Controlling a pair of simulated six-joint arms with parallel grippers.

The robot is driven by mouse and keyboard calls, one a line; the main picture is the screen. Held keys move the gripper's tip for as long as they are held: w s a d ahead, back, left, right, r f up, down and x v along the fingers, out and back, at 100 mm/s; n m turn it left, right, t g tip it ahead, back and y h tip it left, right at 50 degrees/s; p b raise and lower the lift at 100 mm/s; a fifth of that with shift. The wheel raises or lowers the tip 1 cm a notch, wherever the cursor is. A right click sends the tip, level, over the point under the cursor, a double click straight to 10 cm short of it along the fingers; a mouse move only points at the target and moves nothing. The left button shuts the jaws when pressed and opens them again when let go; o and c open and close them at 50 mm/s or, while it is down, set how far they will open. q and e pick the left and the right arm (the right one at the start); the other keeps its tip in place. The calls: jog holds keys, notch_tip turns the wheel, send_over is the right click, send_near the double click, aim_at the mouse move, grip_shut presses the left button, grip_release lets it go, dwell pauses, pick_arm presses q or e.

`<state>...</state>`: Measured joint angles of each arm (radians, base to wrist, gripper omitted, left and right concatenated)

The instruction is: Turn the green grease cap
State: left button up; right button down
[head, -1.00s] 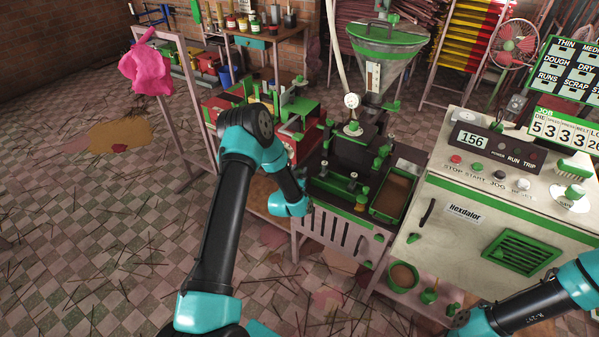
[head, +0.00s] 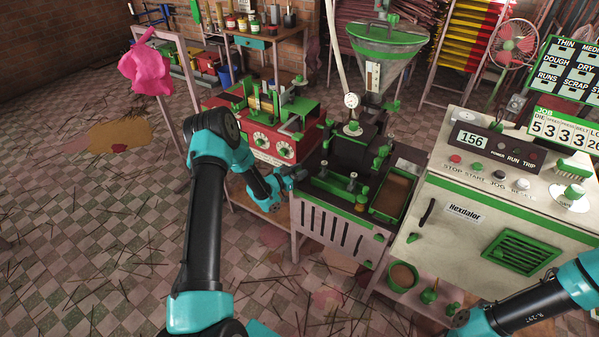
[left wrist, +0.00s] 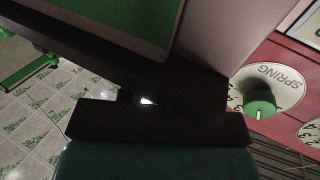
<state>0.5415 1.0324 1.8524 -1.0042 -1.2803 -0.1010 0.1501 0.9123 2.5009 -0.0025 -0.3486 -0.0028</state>
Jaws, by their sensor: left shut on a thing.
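My left gripper (head: 291,178) is at the left end of the dark and green extruder (head: 348,143), above its slotted pink guard. It is shut on a small part there, which the jaws hide. I cannot make out the green grease cap for certain in the jaws. A small brass fitting with a green top (head: 361,200) stands at the front of the extruder, apart from the gripper. In the left wrist view the dark gripper body (left wrist: 155,122) fills the bottom middle, close under a green panel (left wrist: 125,18). My right gripper is out of the frame; only its arm shows.
A red box with white dials (head: 270,143) stands close left of the gripper; its SPRING dial (left wrist: 262,95) shows in the wrist view. The white Hexdalor cabinet (head: 462,215) stands right of the extruder. Open tiled floor (head: 100,225) lies left, strewn with thin sticks.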

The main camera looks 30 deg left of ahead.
pick_arm(q)
jog(key=m+g+h, duration=0.5)
jog(key=h, duration=0.1)
jog(key=shift+m+g+h, duration=0.3)
jog(key=shift+h, duration=0.1)
jog(key=shift+s+m+g+h, duration=0.1)
jog(key=shift+m+g+h, duration=0.65)
jog(key=shift+m+g, duration=0.6)
jog(key=shift+m+g+h, duration=0.75)
jog(key=shift+m+g, duration=0.1)
jog(key=shift+g, duration=1)
jog(key=o, duration=0.9)
jog(key=v, duration=1.7)
jog(key=shift+a, duration=0.15)
